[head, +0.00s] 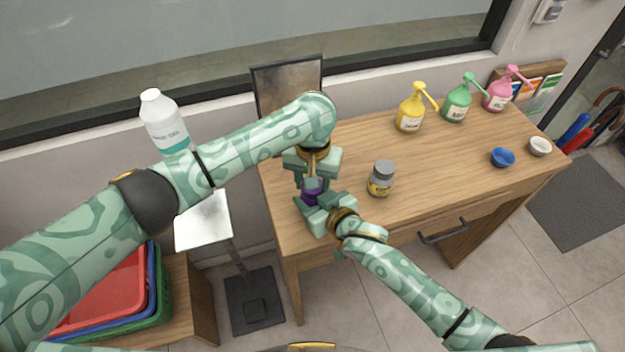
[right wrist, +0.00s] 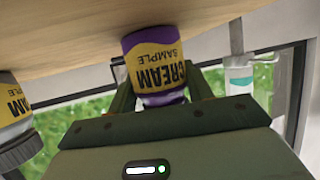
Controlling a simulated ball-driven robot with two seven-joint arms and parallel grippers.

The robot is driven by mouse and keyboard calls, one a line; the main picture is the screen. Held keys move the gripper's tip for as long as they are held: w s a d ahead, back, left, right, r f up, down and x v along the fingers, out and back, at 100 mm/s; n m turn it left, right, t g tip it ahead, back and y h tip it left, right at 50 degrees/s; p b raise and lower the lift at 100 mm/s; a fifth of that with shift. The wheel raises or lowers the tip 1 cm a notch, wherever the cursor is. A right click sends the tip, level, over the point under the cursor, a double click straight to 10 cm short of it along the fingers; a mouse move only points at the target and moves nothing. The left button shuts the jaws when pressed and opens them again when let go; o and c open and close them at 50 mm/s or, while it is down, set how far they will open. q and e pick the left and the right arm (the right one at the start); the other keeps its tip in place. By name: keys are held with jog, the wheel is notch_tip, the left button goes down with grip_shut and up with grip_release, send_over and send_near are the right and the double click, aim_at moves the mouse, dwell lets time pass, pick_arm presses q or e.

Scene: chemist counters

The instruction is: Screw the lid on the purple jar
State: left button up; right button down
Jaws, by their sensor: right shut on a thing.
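The purple jar (head: 312,192) stands near the left end of the wooden desk, largely covered by my grippers. The right wrist view shows its purple body and yellow "CREAM SAMPLE" label (right wrist: 153,65), inverted in that picture, with its base at the desk top. My right gripper (head: 315,203) comes from the front and is shut on the jar's body; its fingers flank the jar in the right wrist view. My left gripper (head: 312,178) points down directly over the jar's top. Its fingertips and any lid between them are hidden, so I cannot tell how far it is closed.
A second jar with a grey lid and yellow label (head: 381,179) stands close to the right. The desk middle (head: 450,160) is clear.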

pick_arm(q)
jog(key=o, duration=1.1)
jog(key=shift+r, duration=0.1)
jog(key=shift+r, duration=2.2)
jog(key=shift+c, duration=0.5)
